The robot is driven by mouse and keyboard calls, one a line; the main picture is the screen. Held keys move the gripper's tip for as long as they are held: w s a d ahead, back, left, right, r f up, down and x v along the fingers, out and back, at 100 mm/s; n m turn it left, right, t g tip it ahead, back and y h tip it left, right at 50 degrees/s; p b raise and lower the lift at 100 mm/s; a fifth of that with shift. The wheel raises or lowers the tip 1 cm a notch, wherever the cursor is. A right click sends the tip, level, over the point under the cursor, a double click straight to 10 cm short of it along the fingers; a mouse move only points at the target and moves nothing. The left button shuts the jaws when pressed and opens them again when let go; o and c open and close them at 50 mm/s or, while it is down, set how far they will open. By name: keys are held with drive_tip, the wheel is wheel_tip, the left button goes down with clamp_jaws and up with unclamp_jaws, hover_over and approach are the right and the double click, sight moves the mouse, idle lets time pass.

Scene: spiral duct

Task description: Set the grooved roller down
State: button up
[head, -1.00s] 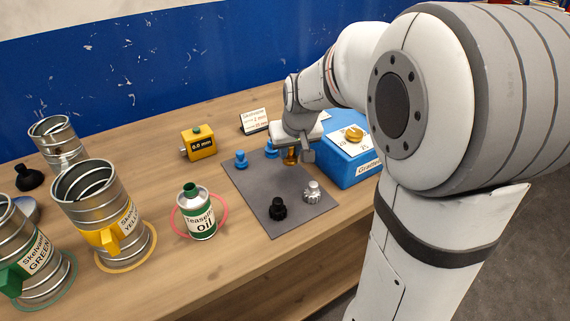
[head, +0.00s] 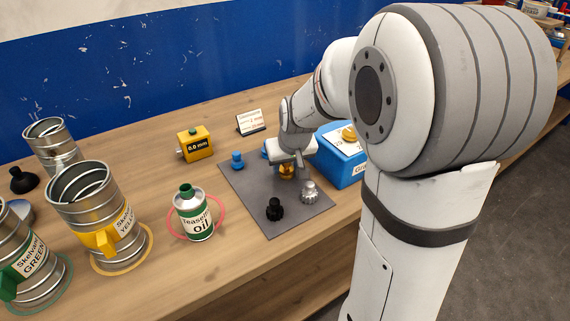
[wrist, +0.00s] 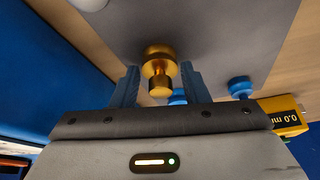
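The grooved roller appears to be the brass-coloured roller (head: 287,172), which stands upright on the grey mat (head: 248,192). In the wrist view the brass roller (wrist: 159,70) has a wide flange and a narrower knob. My gripper (head: 288,160) is low over the mat at the roller. In the wrist view my gripper's (wrist: 160,88) two blue fingers stand on either side of the roller, with a visible gap at each side, so it looks open. The roller's far side is hidden.
On the mat stand a black roller (head: 275,209), a silver roller (head: 310,192) and a blue one (head: 237,160). A blue box (head: 345,170) is close on the right. A yellow gauge (head: 195,145) and an oil can (head: 193,213) stand to the left.

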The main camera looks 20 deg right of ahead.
drive_tip(key=shift+r, duration=0.1)
drive_tip(key=shift+r, duration=0.2)
drive_tip(key=v, duration=1.1)
drive_tip(key=s+f+g, duration=0.1)
drive_tip(key=s+f, duration=0.2)
drive_tip(key=s, duration=0.5)
drive_tip(key=s+a+f+g, duration=0.1)
drive_tip(key=s+f, duration=0.2)
drive_tip(key=s, duration=0.6)
drive_tip(key=shift+s+m+p, duration=0.3)
drive_tip(key=shift+p, duration=0.05)
drive_tip(key=shift+a, duration=0.1)
